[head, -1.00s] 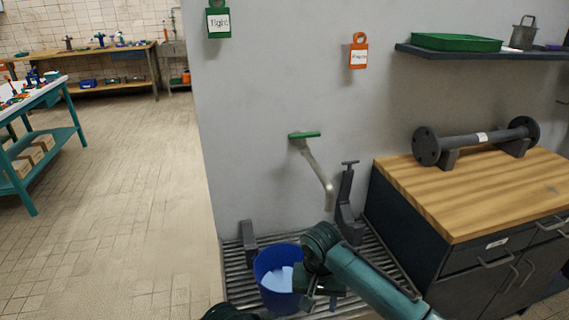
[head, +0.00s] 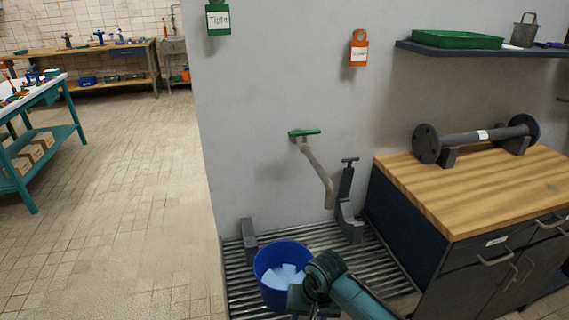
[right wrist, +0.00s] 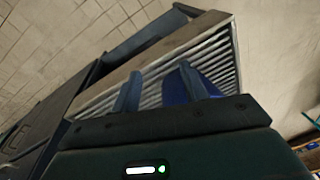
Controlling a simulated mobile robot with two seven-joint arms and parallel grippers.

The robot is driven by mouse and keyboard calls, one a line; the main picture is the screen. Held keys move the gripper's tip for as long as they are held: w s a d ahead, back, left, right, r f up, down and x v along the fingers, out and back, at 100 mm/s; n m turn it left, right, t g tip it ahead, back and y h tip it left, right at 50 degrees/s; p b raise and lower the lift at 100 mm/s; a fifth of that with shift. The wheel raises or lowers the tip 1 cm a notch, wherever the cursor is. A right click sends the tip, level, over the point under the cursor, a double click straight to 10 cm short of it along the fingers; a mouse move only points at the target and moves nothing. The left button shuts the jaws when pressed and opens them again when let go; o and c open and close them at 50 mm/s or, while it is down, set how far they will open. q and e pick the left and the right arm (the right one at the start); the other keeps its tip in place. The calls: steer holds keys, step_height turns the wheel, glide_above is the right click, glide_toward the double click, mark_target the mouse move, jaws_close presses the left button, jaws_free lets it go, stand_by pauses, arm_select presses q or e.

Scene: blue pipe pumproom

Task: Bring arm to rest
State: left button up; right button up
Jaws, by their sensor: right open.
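My right arm comes in from the bottom edge of the head view. Its gripper (head: 305,306) is low in the picture, in front of the blue bucket (head: 262,266) and partly cut off by the frame. In the right wrist view my right gripper (right wrist: 157,88) has its two fingers apart with nothing held between them. Beyond them are the slatted grate (right wrist: 215,52) and a patch of blue, likely the bucket. My left gripper is not in view.
The bucket stands on a floor grate (head: 237,285) below a wall pipe with a green handle (head: 305,132). A grey clamp stand (head: 347,215) is behind it. A wood-topped cabinet (head: 440,200) with a flanged pipe (head: 475,141) stands right. Open floor (head: 120,220) lies left.

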steer(key=s+f+n+t+y, duration=0.25)
steer(key=s+f+t, duration=0.2)
steer(key=s, duration=0.35)
arm_select(q)
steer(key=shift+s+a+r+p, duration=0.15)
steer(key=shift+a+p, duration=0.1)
steer(key=shift+p, duration=0.55)
arm_select(e)
steer(key=s+d+r+n+t, duration=0.1)
steer(key=s+d+r+t, duration=0.4)
steer(key=d, duration=0.4)
steer(key=shift+s+r+h, duration=0.35)
steer(key=shift+s+r, duration=0.15)
steer(key=shift+s, duration=0.75)
